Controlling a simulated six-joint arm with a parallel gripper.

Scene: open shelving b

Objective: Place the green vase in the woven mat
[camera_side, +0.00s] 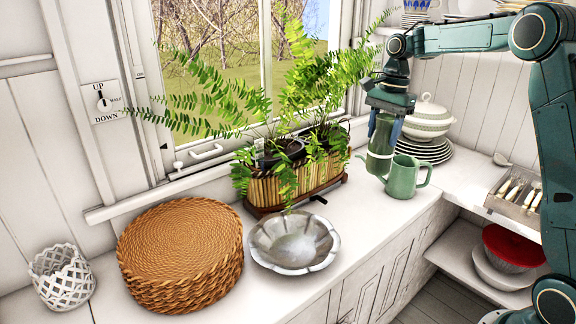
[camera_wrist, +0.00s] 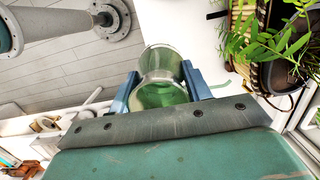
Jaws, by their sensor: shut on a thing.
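The green vase (camera_side: 379,160) is a translucent green glass vessel at the right end of the counter. My gripper (camera_side: 384,130) is shut on it from above, with one blue finger on each side. In the wrist view the vase (camera_wrist: 163,62) sits between the two fingers of my gripper (camera_wrist: 161,72). Whether its base touches the counter is unclear. The woven mat (camera_side: 182,244) is a thick, round, brown wicker piece on the left part of the counter, far from my gripper. Its top is bare.
A green jug (camera_side: 404,178) stands close beside the vase. A planter with ferns (camera_side: 290,185) and a fluted metal bowl (camera_side: 294,242) lie between vase and mat. A white lattice basket (camera_side: 62,278) is at far left. Stacked plates (camera_side: 425,152) and a tureen (camera_side: 428,122) stand behind.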

